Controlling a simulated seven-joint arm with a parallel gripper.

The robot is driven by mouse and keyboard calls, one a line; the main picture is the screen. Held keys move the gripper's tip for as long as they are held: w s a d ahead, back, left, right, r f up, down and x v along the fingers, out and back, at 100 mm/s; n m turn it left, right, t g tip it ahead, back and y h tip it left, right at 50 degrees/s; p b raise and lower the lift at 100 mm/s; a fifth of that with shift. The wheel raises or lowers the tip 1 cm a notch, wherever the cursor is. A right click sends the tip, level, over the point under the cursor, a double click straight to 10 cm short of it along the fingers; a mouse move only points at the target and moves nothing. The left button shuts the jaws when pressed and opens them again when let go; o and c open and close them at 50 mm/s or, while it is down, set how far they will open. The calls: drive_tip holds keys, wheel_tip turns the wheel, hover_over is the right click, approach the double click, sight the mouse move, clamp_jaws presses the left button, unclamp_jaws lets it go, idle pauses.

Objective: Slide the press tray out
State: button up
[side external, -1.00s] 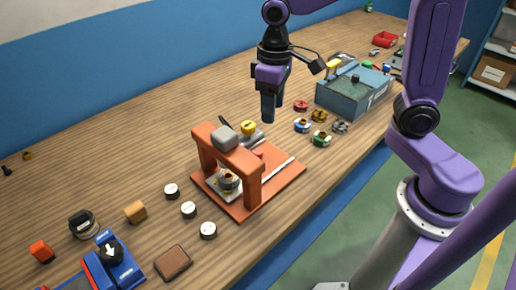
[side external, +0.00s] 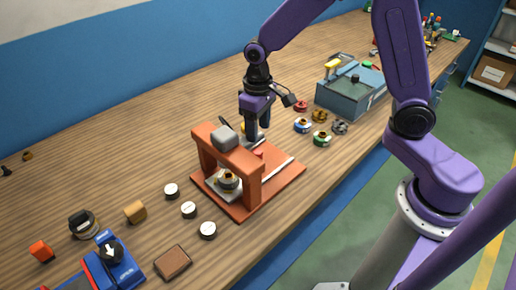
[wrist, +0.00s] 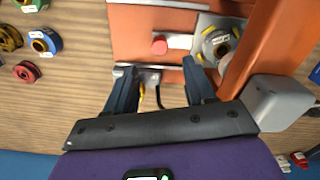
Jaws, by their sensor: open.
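The orange press (side external: 248,187) stands on the bench, with a grey block (side external: 224,138) on top of its arch. Its pale metal press tray (wrist: 203,50) sits under the arch and carries a round metal part with a brassy centre (wrist: 216,43), also seen in the side view (side external: 228,180). A bar ending in a red knob (wrist: 159,45) sticks out of the tray; the knob also shows behind the arch in the side view (side external: 258,153). My gripper (wrist: 160,78) is open and empty, close above the base's edge, with the knob ahead of its fingers, apart from them.
A metal and yellow item (wrist: 150,76) lies between my fingers' view, beside the base. Several coloured spools (side external: 320,138) and a blue-grey box (side external: 350,92) stand to the right. White-topped discs (side external: 189,209) and a brown block (side external: 173,262) lie in front.

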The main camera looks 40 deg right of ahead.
sight(258, 152)
wheel_tip(258, 152, down, 8)
drive_tip(key=shift+f, duration=0.1)
idle(0.4)
clamp_jaws()
